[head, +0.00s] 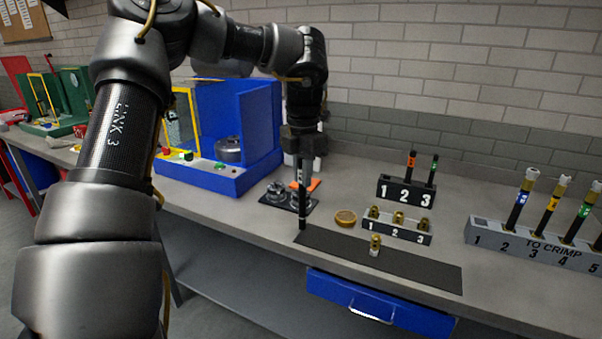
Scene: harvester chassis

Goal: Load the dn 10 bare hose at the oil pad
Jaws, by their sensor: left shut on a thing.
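My left gripper (301,153) points down over the bench and is shut on a thin black hose (302,207). The hose hangs upright, its lower end close to the left end of a long dark mat (420,273); I cannot tell whether it touches. A small round amber pad (346,217), which looks like the oil pad, lies to the right of the hose, apart from it. My right gripper is not in view.
A numbered black rack (391,190) holds two hoses, with slot 1 empty. A smaller numbered rack (395,231) holds brass fittings. A dark plate with grey round parts (277,193) and an orange piece (312,184) lie behind the hose. A blue machine (262,125) stands left; the "TO CRIMP" rack (535,247) stands right.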

